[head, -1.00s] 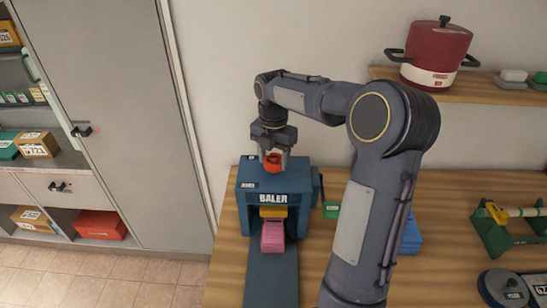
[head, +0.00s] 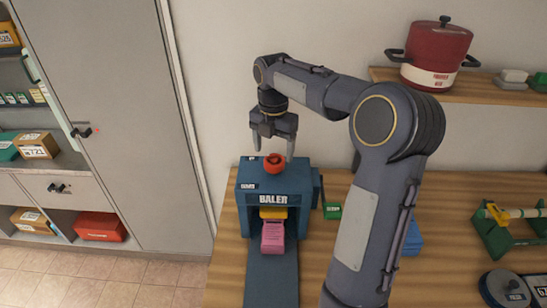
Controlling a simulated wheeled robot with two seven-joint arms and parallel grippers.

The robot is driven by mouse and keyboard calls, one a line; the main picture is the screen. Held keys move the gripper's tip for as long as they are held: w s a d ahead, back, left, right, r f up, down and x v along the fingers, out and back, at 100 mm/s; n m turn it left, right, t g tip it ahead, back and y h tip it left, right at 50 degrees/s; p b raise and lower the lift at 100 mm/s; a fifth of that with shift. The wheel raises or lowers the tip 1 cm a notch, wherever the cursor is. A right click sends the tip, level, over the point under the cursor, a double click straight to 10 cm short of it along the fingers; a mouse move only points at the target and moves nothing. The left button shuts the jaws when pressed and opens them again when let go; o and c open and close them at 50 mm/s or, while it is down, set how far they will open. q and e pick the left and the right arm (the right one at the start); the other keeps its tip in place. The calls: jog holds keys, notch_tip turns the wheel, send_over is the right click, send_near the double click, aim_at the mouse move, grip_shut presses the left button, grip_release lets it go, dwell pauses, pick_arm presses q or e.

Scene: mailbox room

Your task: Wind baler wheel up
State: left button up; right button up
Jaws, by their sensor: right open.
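The blue baler (head: 272,183) stands on the wooden table, with its label facing me. A small red-orange wheel (head: 274,162) sits on its top. Inside its front opening is a yellow block (head: 273,212) above a pink stack (head: 273,237). My right gripper (head: 274,152) is open over the baler, pointing down. Its fingers hang on either side above the wheel, and the wheel shows free between and below them. My left gripper is not in view.
A blue bed (head: 271,275) runs forward from the baler. A green box (head: 332,210) and a blue object (head: 413,238) stand to its right, the latter partly behind my arm. A red pot (head: 437,58) sits on the wall shelf. A grey cabinet stands left.

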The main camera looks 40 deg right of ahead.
aim_at(274, 160)
notch_tip(274, 160, up, 4)
jog(key=shift+r, duration=0.1)
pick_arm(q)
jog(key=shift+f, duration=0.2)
